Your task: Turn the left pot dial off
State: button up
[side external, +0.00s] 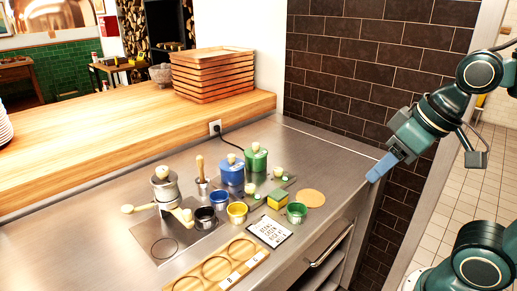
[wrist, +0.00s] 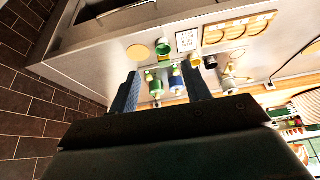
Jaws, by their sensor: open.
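A blue pot (side external: 232,174) and a green pot (side external: 257,161) with cream lid knobs stand on the steel counter. Two small cream knobs, which look like the pot dials, sit in front of them: the left dial (side external: 250,188) by the blue pot and the right dial (side external: 278,171) by the green pot. Their settings are too small to read. My gripper (side external: 380,168) is above the counter's right edge, well away from the dials. In the wrist view my open, empty gripper (wrist: 163,88) frames the blue pot (wrist: 177,82) and green pot (wrist: 156,88) in the distance.
A black cup (side external: 205,217), a yellow cup (side external: 237,212), a green cup (side external: 296,212) and a yellow-green sponge (side external: 277,199) stand near the dials. Stacked wooden trays (side external: 212,75) are behind. The counter's right side is clear.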

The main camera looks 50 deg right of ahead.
jog(key=w+r+g, duration=0.1)
jog(key=w+r, duration=0.2)
jog(key=w, duration=0.5)
jog(key=m+g, duration=0.3)
jog(key=g, duration=0.1)
send_over(250, 186)
notch_tip(250, 186, down, 9)
jog(key=shift+r, duration=0.1)
notch_tip(250, 186, down, 14)
jog(key=shift+r, duration=0.1)
jog(key=c, duration=1)
